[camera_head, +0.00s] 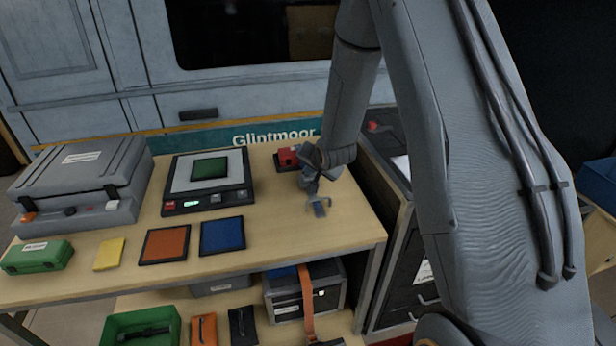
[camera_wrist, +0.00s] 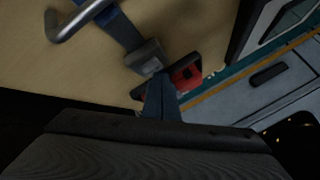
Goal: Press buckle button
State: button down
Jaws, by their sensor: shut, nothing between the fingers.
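A red part (camera_head: 287,157), which looks like the buckle's button, sits in a dark housing at the back right of the table. My gripper (camera_head: 310,181) is just right of it, pointing down and shut, and partly covers that area. In the wrist view the red part (camera_wrist: 187,76) lies close beyond the blue shape of my gripper's fingers (camera_wrist: 160,97). A blue strap (camera_wrist: 122,28) with a grey block (camera_wrist: 145,57) and metal hook (camera_wrist: 75,21) lies beside it; the strap shows in the head view (camera_head: 319,207). I cannot tell whether the fingers touch the button.
A scale (camera_head: 212,205) with a green pad stands left of the gripper. Orange (camera_head: 165,243) and blue (camera_head: 222,236) mats lie in front, and a grey case (camera_head: 80,170) is at far left. A dark drawer cabinet (camera_head: 400,262) adjoins on the right. The table's front right is clear.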

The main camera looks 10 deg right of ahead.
aim_at(309, 178)
jog(key=shift+f, duration=0.45)
dwell(0.3)
jog(key=shift+r, duration=0.15)
jog(key=shift+r+p, duration=0.45)
jog(key=shift+r, duration=0.35)
jog(key=shift+r+p, duration=1.8)
jog(key=shift+r, duration=0.7)
